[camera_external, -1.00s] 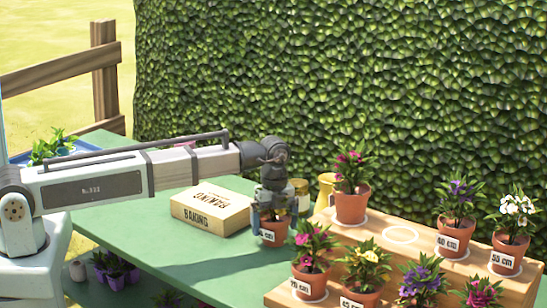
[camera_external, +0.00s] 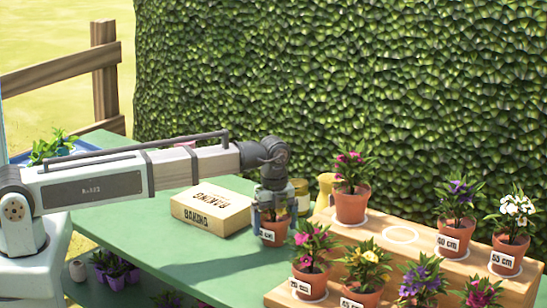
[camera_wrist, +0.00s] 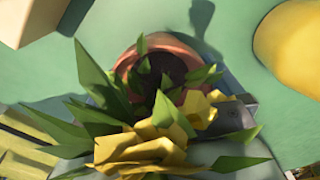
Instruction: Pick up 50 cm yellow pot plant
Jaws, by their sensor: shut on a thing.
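My gripper (camera_external: 272,214) is shut on a terracotta pot (camera_external: 274,235) with a white label, at the left end of the wooden stand. The label's number is covered by a finger; only "cm" shows. In the wrist view, yellow petals (camera_wrist: 150,147) and green leaves fill the front, with the pot's rim (camera_wrist: 127,61) behind them and a grey finger (camera_wrist: 236,117) at the right. In the external view the gripper hides the flowers. I cannot tell whether the pot touches the green table (camera_external: 215,262).
The wooden stand (camera_external: 436,268) holds several labelled pots, including another yellow-flowered plant (camera_external: 365,267) at its front. An empty white ring (camera_external: 400,234) lies on its upper step. A baking box (camera_external: 211,210) is left of my gripper; a jar (camera_external: 301,197) and yellow container (camera_external: 326,187) stand behind.

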